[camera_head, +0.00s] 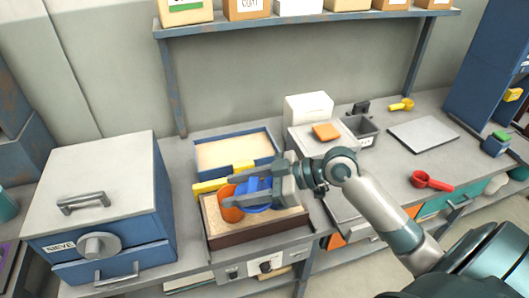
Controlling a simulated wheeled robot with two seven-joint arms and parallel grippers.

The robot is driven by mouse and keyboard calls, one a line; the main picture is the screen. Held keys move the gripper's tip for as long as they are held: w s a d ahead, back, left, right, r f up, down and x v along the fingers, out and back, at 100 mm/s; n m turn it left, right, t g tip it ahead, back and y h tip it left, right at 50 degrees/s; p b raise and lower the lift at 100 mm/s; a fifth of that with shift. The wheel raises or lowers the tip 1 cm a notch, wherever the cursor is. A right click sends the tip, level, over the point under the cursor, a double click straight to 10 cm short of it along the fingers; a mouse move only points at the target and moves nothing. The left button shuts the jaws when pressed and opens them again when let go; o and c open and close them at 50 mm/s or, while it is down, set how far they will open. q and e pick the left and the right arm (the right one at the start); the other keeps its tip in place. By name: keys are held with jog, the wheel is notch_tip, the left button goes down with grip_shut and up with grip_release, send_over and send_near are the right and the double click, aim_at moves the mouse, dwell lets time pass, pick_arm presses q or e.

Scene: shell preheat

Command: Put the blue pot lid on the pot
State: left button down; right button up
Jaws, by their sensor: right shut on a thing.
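The orange pot (231,213) stands in a brown-edged tray with a pale, sand-like fill (272,224) on the bench. The blue pot lid (258,193) is at my right gripper (255,184), over the right part of the pot as seen from my head. My right gripper is shut on the lid, and its fingers hide part of it. I cannot tell whether the lid touches the pot or hangs just above it. My left gripper is not in view.
A yellow bar-like thing (209,186) lies behind the pot, before a blue-rimmed tray (233,133). A blue sieve cabinet (105,200) stands left. White scale-like boxes, a grey bin (362,130) and a red scoop (431,181) are to the right. A shelf hangs above.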

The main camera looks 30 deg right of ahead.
jog(key=shift+w+d+p, duration=0.2)
jog(key=shift+w+p, duration=0.1)
jog(key=shift+p, duration=0.1)
jog(key=w+d+f+m+t+h+p, duration=0.1)
jog(key=w+d+m+t+h+p, duration=0.1)
jog(key=w+d+p, duration=0.1)
jog(key=w+d+m+t+h+p, duration=0.1)
jog(key=w+d+m+h+p, duration=0.2)
jog(key=d+p, duration=0.2)
jog(key=w+d+f+m+t+h+p, duration=0.1)
jog(key=w+d+m+t+h+p, duration=0.1)
jog(key=d+p, duration=0.3)
jog(key=shift+w+d+f+m+t, duration=0.3)
jog(key=shift+w+d+f, duration=0.05)
jog(key=shift+w+d, duration=0.15)
jog(key=shift+f, duration=0.1)
jog(key=shift+f, duration=0.1)
jog(key=shift+f+b, duration=2.85)
jog(key=shift+b, duration=0.05)
